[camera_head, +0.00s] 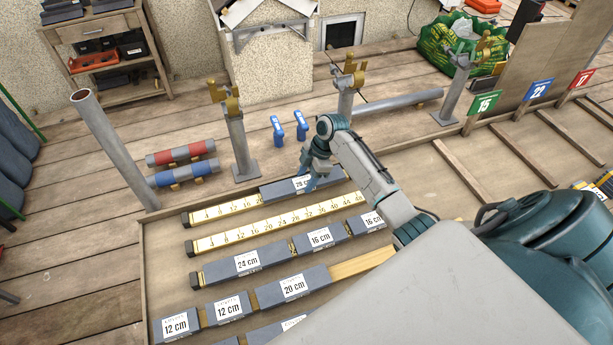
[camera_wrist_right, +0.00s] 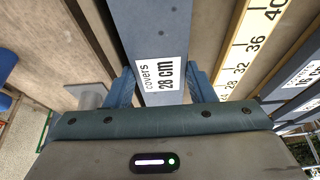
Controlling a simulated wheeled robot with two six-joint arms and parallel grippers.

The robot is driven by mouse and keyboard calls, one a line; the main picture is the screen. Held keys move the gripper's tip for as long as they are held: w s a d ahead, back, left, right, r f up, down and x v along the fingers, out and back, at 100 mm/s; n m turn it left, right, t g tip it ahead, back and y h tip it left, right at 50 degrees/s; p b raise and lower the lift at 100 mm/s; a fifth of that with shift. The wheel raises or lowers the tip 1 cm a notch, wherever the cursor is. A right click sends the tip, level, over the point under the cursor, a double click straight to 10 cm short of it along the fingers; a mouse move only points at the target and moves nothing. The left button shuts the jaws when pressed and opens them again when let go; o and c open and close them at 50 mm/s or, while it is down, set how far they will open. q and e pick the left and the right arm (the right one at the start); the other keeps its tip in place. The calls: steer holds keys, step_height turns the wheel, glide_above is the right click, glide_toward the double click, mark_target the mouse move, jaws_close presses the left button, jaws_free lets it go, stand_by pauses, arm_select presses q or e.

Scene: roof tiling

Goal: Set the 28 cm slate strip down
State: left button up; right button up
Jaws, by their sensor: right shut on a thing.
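The grey 28 cm slate strip (camera_head: 297,189) lies along the right part of the farthest yellow measuring batten (camera_head: 222,209) in the head view, covering its higher numbers. Whether it rests on the batten or hovers just above is hard to tell. My right gripper (camera_head: 312,182) is shut on the strip from above. In the right wrist view the strip (camera_wrist_right: 160,30) runs between both blue-grey fingers, its "covers 28 cm" label near the palm. A second numbered batten (camera_wrist_right: 247,48) runs beside it. My left gripper is not in view.
Nearer rows hold a 24 cm strip (camera_head: 246,262), two 16 cm strips (camera_head: 319,238), a 20 cm strip (camera_head: 293,288) and 12 cm strips (camera_head: 176,325). A bracketed post (camera_head: 238,145) and blue clamps (camera_head: 277,130) stand beyond the frame. Red (camera_head: 181,153) and blue (camera_head: 184,174) rolls lie left.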

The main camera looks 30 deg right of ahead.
steer(key=o, duration=1)
steer(key=shift+o, duration=1.3)
steer(key=shift+s, duration=0.1)
steer(key=shift+r, duration=0.15)
